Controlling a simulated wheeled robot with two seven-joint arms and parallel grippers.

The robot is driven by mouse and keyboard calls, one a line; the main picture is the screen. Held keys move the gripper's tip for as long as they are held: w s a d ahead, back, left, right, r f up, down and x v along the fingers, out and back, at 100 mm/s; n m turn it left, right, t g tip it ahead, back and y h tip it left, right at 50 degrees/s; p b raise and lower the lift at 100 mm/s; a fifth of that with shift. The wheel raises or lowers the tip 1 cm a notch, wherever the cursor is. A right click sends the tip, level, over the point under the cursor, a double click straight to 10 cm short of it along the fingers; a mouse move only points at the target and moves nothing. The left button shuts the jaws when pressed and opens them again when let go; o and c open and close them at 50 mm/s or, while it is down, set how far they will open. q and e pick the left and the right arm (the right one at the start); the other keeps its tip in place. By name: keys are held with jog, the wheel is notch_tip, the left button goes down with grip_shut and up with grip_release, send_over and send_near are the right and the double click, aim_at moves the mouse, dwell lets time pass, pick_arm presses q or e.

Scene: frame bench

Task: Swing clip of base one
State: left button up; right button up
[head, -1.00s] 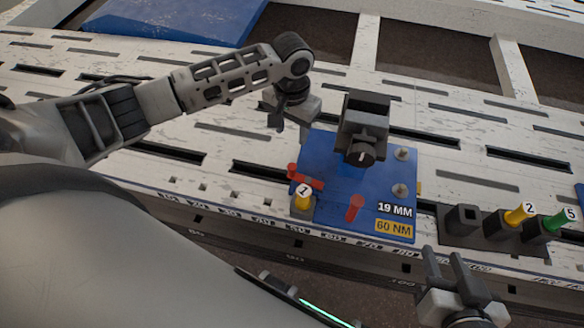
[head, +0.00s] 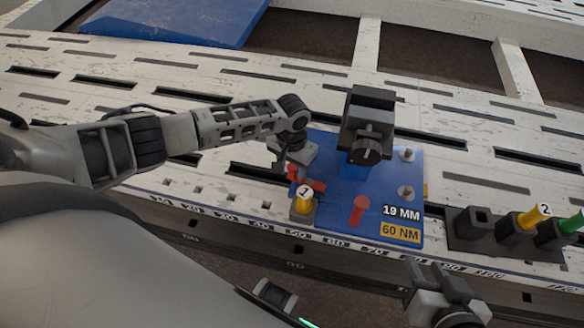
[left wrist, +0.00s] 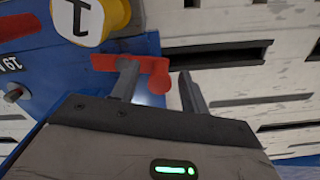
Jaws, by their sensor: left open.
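Base one is a blue plate (head: 335,215) on the bench, marked "19 MM" and "60 NM", with a dark block (head: 366,125) standing on it. Its red clip (head: 318,185) lies at the left edge, near a yellow-topped post labelled 1 (head: 304,197). My left gripper (head: 291,172) is open, low over that edge. In the left wrist view the red clip (left wrist: 158,72) shows between the left gripper's parted fingers (left wrist: 156,78); I cannot tell whether they touch it. A second red clip (head: 358,210) sits at the plate's front. My right gripper (head: 427,266) appears open and empty, in front of the bench.
A dark rack (head: 470,238) to the right holds a yellow tool labelled 2 (head: 536,216) and a green one (head: 572,223). Two bolts stand on the plate's right side.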

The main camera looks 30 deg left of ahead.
pick_arm(q)
grip_shut()
